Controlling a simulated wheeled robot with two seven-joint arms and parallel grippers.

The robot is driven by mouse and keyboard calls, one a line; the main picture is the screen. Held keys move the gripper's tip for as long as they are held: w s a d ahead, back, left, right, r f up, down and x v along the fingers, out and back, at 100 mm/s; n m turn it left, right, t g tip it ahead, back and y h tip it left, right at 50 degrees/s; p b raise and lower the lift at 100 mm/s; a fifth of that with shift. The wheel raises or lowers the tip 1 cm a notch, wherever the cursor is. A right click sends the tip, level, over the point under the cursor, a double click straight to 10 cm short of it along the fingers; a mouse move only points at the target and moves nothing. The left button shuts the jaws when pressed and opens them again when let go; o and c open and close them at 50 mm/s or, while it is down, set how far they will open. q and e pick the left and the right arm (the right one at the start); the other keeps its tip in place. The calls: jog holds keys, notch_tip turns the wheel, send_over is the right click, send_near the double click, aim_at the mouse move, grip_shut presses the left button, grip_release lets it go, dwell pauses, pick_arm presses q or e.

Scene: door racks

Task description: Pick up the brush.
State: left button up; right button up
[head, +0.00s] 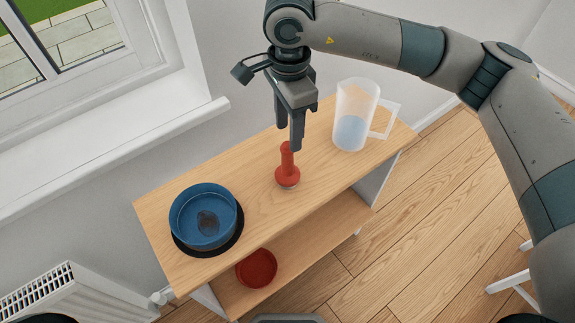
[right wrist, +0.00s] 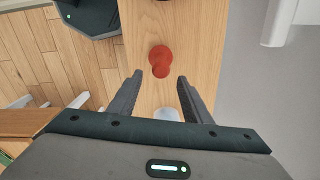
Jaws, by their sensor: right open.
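The brush (head: 287,172) is red, with an upright handle on a wide round base, and stands on the wooden shelf top. In the right wrist view the red brush (right wrist: 160,60) shows just beyond the fingertips, roughly centred between them. My right gripper (head: 291,132) points down, directly above or just behind the brush handle in the head view. Its fingers (right wrist: 160,78) are apart with nothing held between them. Whether a fingertip touches the handle I cannot tell. My left gripper is not in view.
A blue round pan (head: 203,216) stands on a dark round base at the shelf top's left end. A translucent jug (head: 355,115) with a handle stands at the right end. A red bowl (head: 257,268) sits on the lower shelf (head: 310,243). A window sill is behind left.

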aim_at(288, 161)
notch_tip(288, 161, down, 6)
jog(key=shift+r+p, duration=0.2)
jog(key=shift+p, duration=0.85)
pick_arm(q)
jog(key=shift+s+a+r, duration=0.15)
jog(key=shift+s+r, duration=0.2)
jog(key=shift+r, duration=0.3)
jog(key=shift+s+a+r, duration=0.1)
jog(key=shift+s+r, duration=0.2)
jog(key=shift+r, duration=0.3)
pick_arm(e)
jog(key=shift+f, duration=0.65)
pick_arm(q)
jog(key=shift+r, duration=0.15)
pick_arm(e)
jog(key=shift+f+p, duration=0.9)
jog(key=shift+p, duration=0.3)
notch_tip(288, 161, down, 2)
jog(key=shift+f+p, duration=0.1)
jog(key=shift+p, duration=0.4)
jog(key=shift+f, duration=0.6)
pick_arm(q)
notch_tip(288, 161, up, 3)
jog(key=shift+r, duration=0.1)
pick_arm(e)
jog(key=shift+a, duration=0.1)
grip_shut()
